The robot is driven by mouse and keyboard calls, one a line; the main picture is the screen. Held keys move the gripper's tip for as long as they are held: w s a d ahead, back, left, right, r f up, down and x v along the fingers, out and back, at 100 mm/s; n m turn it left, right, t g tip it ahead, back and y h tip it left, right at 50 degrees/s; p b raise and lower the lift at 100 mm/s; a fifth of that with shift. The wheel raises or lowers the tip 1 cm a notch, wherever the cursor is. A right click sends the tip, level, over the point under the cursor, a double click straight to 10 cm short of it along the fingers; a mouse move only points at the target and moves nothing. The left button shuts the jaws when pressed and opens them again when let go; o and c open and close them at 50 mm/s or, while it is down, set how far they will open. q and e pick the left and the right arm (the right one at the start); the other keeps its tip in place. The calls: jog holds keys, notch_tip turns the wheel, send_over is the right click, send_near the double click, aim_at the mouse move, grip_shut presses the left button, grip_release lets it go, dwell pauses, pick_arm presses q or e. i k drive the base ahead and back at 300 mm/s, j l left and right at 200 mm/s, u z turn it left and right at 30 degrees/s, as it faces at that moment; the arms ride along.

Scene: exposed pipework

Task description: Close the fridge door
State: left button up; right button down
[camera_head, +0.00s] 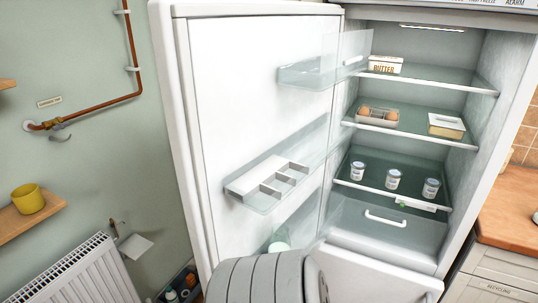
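The white fridge door (252,107) stands wide open to the left of the fridge, with its inner side and clear door shelves facing me. The fridge (350,188) is on the right with its lit inside in view. A grey ribbed part of my own body covers the bottom middle, hiding the door's lower part and part of the fridge front. Neither gripper shows.
Shelves hold a butter box (386,65), an egg tray (377,117), a cream-coloured box (446,126) and jars (393,179). A wooden counter (508,212) stands right.

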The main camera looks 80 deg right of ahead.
aim_at(248, 105)
jog(key=i+z, duration=0.15)
jog(key=z, duration=0.25)
jog(key=i+z, duration=0.2)
jog(key=z, duration=0.25)
jog(key=i+z, duration=0.15)
jog(key=z, duration=0.25)
jog(key=i+j+z, duration=0.15)
jog(key=z, duration=0.25)
jog(key=i+z, duration=0.15)
jog(key=z, duration=0.3)
jog(key=i+j+z, duration=0.1)
jog(key=z, duration=0.3)
jog(key=i+j+z, duration=0.15)
jog(key=z, duration=0.3)
jog(key=i+j+z, duration=0.1)
jog(key=z, duration=0.3)
jog(key=i+j+z, duration=0.1)
jog(key=j+z, duration=0.2)
jog(key=z, duration=0.15)
jog(key=i+j+z, duration=0.15)
jog(key=j+z, duration=0.75)
jog(key=i+j, duration=0.05)
jog(key=j, duration=0.05)
